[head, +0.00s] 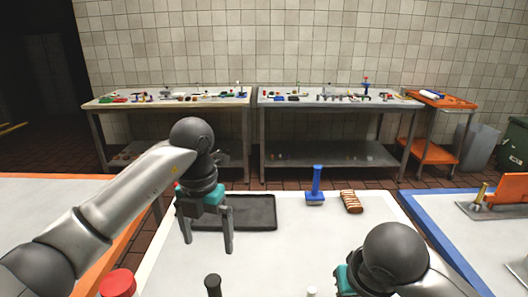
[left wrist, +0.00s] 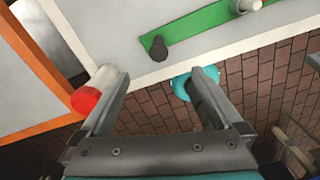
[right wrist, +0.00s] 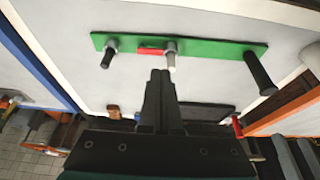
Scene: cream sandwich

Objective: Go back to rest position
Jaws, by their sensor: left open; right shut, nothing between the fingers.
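My left gripper (head: 207,243) is open and empty, fingers pointing down over the white table by the left end of a black tray. It also shows in the left wrist view (left wrist: 160,75). My right gripper (right wrist: 160,75) is shut and empty in the right wrist view, in front of a green strip with upright pegs (right wrist: 215,48). In the head view, the round dark joint of my right arm hides its fingers.
The black tray (head: 250,224), an upright blue-handled tool (head: 316,185) and a striped brown piece (head: 351,202) are on the white table (head: 290,255). A red-capped container (head: 117,283) is at the near left. The table's middle is clear. A blue-edged table (head: 450,235) stands right.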

